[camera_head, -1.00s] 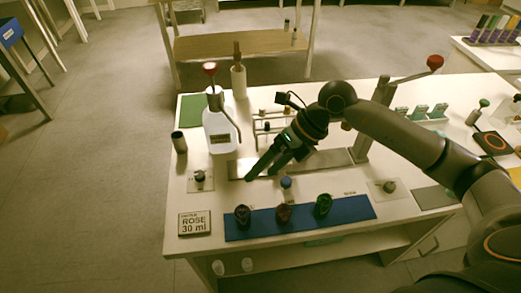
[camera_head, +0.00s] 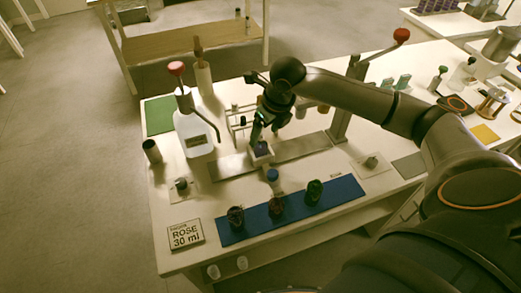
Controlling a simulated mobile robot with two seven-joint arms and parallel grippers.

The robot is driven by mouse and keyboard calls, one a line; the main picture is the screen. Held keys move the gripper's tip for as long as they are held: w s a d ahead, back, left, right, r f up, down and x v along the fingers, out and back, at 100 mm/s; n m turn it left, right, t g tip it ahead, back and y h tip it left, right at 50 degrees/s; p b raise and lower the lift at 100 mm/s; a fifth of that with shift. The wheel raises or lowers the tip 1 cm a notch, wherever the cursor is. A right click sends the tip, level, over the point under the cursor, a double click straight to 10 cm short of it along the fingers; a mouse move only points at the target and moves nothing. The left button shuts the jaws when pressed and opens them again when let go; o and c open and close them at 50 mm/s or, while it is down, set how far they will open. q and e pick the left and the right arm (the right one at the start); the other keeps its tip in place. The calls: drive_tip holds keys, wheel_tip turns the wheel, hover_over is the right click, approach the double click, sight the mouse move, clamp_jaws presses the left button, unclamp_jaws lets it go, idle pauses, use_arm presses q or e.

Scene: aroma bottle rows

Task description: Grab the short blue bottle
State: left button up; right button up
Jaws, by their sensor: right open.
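My right gripper (camera_head: 264,133) is open, pointing down above the grey strip on the white table. Just below its fingertips is a small pale square holder with a dark blue thing (camera_head: 261,149) in it; I cannot tell whether the fingers touch or surround it. My left gripper is out of view.
A white pump bottle (camera_head: 195,135) with a red knob stands left of the gripper, near a small rack (camera_head: 240,119). A "ROSE 30 ml" sign (camera_head: 186,235) lies at the front left corner.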

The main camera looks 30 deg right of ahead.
sight(261, 140)
drive_tip(key=x, duration=0.5)
drive_tip(key=shift+a+f, duration=0.1)
drive_tip(key=shift+c, duration=0.3)
clamp_jaws()
